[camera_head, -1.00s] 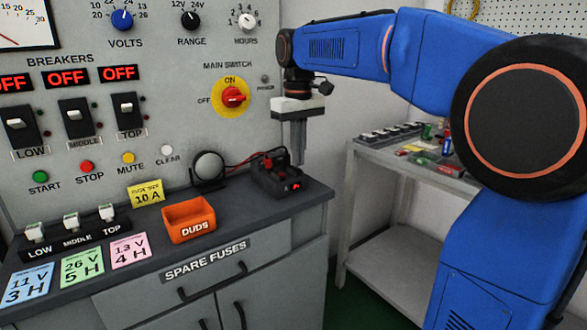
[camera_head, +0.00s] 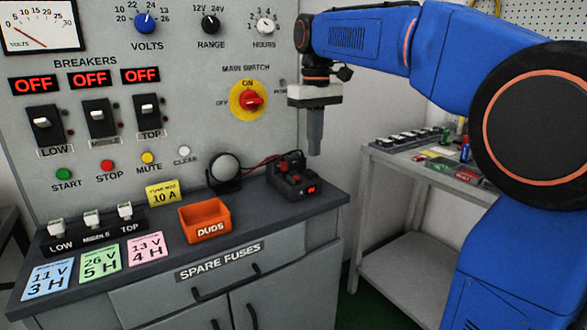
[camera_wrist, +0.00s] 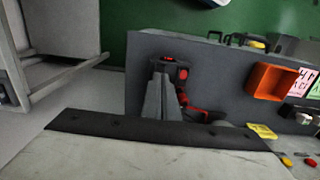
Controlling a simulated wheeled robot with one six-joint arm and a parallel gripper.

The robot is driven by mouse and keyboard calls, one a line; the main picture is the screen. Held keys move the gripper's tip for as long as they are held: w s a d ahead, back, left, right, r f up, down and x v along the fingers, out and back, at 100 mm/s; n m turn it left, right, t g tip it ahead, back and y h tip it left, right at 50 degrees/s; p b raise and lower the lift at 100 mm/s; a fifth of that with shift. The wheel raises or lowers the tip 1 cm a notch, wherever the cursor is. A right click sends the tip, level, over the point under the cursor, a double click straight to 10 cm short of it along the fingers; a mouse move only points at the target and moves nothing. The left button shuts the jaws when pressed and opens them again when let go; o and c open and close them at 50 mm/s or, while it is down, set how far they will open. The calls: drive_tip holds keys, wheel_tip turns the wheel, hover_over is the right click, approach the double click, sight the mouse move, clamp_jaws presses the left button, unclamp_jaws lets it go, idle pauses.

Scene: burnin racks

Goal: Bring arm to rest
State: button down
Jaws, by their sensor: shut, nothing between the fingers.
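My arm is the blue one on the right, and it reaches left over the cabinet. My gripper (camera_head: 315,150) hangs pointing down, shut and empty, at the right end of the cabinet top. It is above and a little right of the small black tester (camera_head: 292,178) with red clips and a red display. In the wrist view my gripper (camera_wrist: 157,80) shows shut over the dark top, with the tester (camera_wrist: 175,68) just beyond it and partly hidden.
An orange DUDS bin (camera_head: 205,220) stands on the cabinet top (camera_head: 165,262), left of the tester. The control panel with its main switch (camera_head: 249,100) rises behind. A grey side table (camera_head: 400,160) with small parts stands at the right, across a gap.

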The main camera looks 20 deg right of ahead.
drive_tip(key=shift+s+d+f, duration=0.1)
drive_tip(key=shift+s, duration=0.25)
drive_tip(key=s+d+f+m+t, duration=0.1)
drive_tip(key=s+d+f+t, duration=0.1)
drive_tip(key=s+f, duration=1)
drive_tip(key=s+d+f+m+t, duration=0.2)
drive_tip(key=s+d+f, duration=0.1)
drive_tip(key=s+f, duration=0.9)
drive_tip(key=s, duration=0.4)
drive_tip(key=shift+m+t, duration=0.3)
drive_tip(key=shift+t, duration=0.1)
drive_tip(key=shift+d, duration=0.1)
drive_tip(key=w+a+r+n+g, duration=0.2)
drive_tip(key=w+a+r, duration=0.1)
drive_tip(key=w+r, duration=1.05)
drive_tip(key=w+a+r+n+g, duration=0.2)
drive_tip(key=w+r+g, duration=0.1)
drive_tip(key=w+r, duration=1.1)
drive_tip(key=shift+w+a+f, duration=0.1)
drive_tip(key=shift+w+f, duration=0.05)
drive_tip(key=shift+f, duration=1.05)
drive_tip(key=shift+w+f, duration=0.2)
drive_tip(key=shift+f, duration=1.05)
drive_tip(key=shift+w+a+f, duration=0.1)
drive_tip(key=shift+w+f, duration=0.05)
drive_tip(key=shift+f, duration=1.05)
